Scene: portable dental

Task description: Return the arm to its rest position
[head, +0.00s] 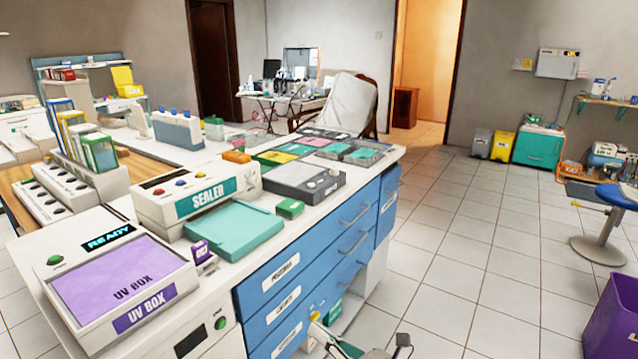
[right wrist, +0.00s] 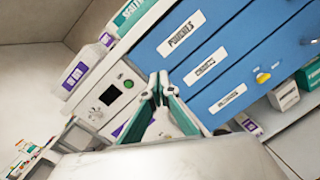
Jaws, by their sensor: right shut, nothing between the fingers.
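My right gripper (head: 352,348) shows at the bottom edge of the head view, low in front of the blue drawer cabinet, and is partly cut off. In the right wrist view, the right gripper (right wrist: 158,92) has its teal and dark fingers brought together with nothing between them. The blue drawers (right wrist: 215,65) with white labels lie beyond the fingers. My left gripper is in neither view.
The white counter (head: 395,152) bears a UV box (head: 120,275), a sealer (head: 205,200) and a teal tray (head: 235,232). A purple bin (head: 615,315) stands at the right. The tiled floor (head: 475,240) between cabinet and bin is clear.

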